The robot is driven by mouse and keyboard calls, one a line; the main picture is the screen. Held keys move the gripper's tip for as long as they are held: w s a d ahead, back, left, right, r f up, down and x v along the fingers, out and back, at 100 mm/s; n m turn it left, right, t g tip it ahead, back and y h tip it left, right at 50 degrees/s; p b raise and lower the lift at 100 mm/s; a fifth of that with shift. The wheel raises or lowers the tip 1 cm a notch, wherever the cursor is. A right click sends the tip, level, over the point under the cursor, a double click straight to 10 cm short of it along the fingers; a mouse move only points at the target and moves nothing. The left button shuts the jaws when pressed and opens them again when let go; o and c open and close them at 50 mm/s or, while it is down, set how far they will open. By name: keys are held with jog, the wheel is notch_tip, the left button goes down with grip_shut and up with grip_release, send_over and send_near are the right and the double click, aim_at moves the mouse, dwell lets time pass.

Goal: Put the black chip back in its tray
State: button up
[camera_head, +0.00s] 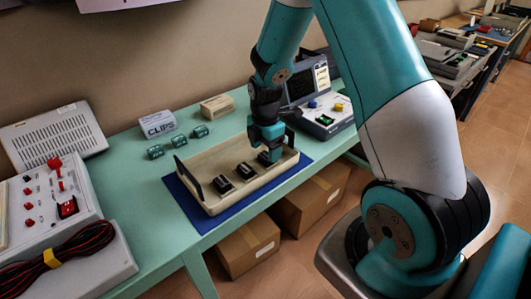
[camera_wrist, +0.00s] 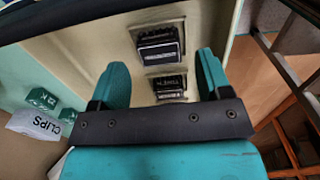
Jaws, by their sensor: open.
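A beige tray (camera_head: 213,205) lies on a blue mat on the bench. Two black chips, one at the left (camera_head: 222,185) and one near the middle (camera_head: 245,170), sit inside it. My gripper (camera_head: 269,156) is low over the tray's right end, right of both chips. In the wrist view my gripper (camera_wrist: 162,75) has its teal fingers spread apart. One black chip (camera_wrist: 170,86) appears between them in the picture, and the other (camera_wrist: 160,46) lies beyond. Neither finger visibly touches a chip. The spot directly under my gripper is partly hidden in the head view.
A grey instrument (camera_head: 325,117) stands close right of my gripper. A red-knobbed panel (camera_head: 52,205) is at left. Bare bench (camera_head: 135,185) lies left of the mat.

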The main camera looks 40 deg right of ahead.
aim_at(265, 155)
notch_tip(265, 155, up, 10)
jog(key=f, duration=0.1)
jog(key=s+a+r+m, duration=0.2)
jog(key=s+a+r, duration=0.1)
jog(key=a+r, duration=0.25)
jog(key=s+a+r+m+y, duration=0.2)
jog(key=s+a+r+m, duration=0.1)
jog(key=s+a, duration=0.5)
jog(key=s+a+r+m+y, duration=0.2)
jog(key=s+a+r+m, duration=0.2)
jog(key=s+a, duration=0.5)
jog(key=shift+s+m, duration=1.15)
jog(key=shift+m, duration=0.05)
jog(key=shift+d, duration=0.15)
